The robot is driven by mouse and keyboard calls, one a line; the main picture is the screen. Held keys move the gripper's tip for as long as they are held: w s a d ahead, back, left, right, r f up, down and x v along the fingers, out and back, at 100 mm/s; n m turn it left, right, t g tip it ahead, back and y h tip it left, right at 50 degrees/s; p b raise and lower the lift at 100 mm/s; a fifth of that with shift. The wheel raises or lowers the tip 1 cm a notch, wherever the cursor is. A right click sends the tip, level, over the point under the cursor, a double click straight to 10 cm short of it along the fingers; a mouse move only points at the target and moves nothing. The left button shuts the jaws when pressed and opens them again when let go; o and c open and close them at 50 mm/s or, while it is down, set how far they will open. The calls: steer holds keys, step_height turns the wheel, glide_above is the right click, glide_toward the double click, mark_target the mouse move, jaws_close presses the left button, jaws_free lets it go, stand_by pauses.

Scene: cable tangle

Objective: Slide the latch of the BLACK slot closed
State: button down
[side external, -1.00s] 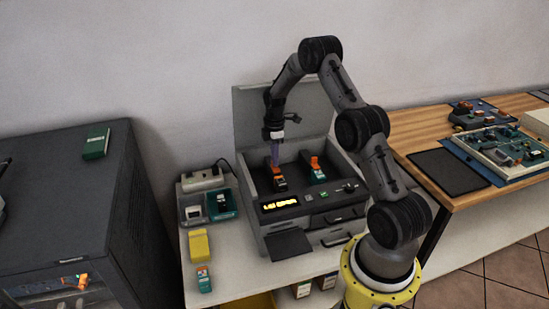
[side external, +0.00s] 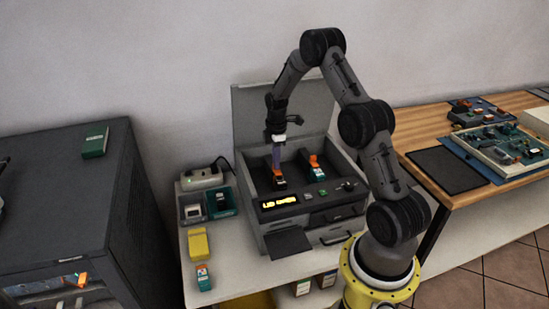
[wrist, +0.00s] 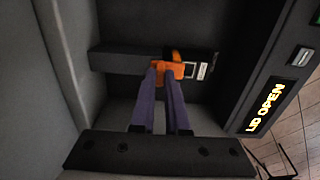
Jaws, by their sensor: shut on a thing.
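The black slot (wrist: 122,60) is a dark bar inside the open machine (side external: 263,226); it is the left of two slots in the side view. Its orange latch (wrist: 176,70) sits near the bar's right end in the wrist view, beside a pale label. My gripper (wrist: 166,72) has its two purple fingers shut on the orange latch. The fingertips hide part of the latch, so its exact travel position is unclear. In the side view my gripper (side external: 277,164) reaches down into the left slot.
A second slot with an orange and green piece (side external: 315,165) lies to the right. The raised lid (side external: 262,110) stands behind. The display (side external: 279,202) reads "LID OPEN". A grey-and-green tray (side external: 220,203) and a yellow block (side external: 198,243) lie left of the machine.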

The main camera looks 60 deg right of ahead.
steer(key=c, duration=0.9)
jaws_free()
steer(key=shift+s+a, duration=0.15)
steer(key=shift+r, duration=0.6)
step_height(320, 180, up, 13)
steer(key=shift+f, duration=0.15)
